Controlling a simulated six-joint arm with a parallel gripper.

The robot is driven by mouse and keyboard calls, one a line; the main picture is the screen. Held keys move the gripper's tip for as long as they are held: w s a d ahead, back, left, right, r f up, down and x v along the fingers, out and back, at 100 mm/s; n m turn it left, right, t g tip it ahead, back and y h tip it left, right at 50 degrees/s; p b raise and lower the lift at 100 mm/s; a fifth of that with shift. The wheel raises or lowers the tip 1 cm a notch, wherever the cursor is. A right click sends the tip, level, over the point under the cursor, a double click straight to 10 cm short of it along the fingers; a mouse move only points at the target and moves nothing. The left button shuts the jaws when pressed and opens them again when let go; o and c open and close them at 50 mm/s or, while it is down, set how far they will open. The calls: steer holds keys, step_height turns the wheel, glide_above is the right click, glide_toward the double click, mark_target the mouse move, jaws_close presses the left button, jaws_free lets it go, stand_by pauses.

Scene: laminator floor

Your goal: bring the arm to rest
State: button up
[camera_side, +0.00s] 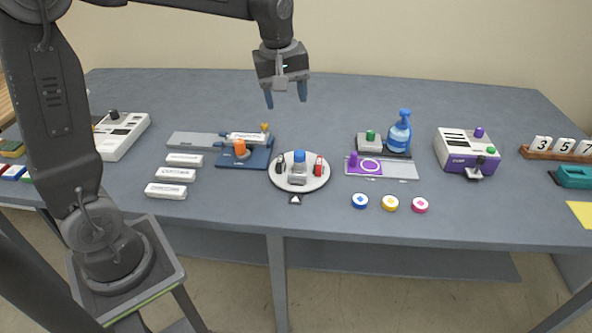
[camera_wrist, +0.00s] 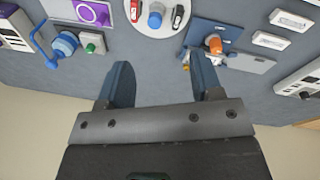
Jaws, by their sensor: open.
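My gripper (camera_side: 286,94) hangs above the back middle of the table (camera_side: 330,110), pointing down, with its two blue fingers apart and nothing between them. In the wrist view, my gripper (camera_wrist: 160,85) shows the same open fingers over bare grey table. My arm reaches across from the left and is well clear of everything on the table.
Below stand a round white turntable (camera_side: 284,184), a blue fixture (camera_side: 258,158) with an orange knob, a blue pump bottle (camera_side: 399,132), and a purple-and-white machine (camera_side: 462,150). White labelled blocks (camera_side: 172,174) lie at left, coloured discs (camera_side: 390,204) in front. The table's back is clear.

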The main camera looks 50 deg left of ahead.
steer(key=s+d+m+t, duration=0.2)
steer(key=s+m, duration=0.4)
steer(key=s, duration=0.4)
steer(key=s+d+m+t, duration=0.2)
steer(key=s+d+m, duration=0.2)
steer(key=s, duration=0.6)
steer(key=m, duration=0.2)
steer(key=shift+r+m, duration=0.2)
steer(key=shift+m, duration=0.2)
steer(key=shift+a, duration=0.1)
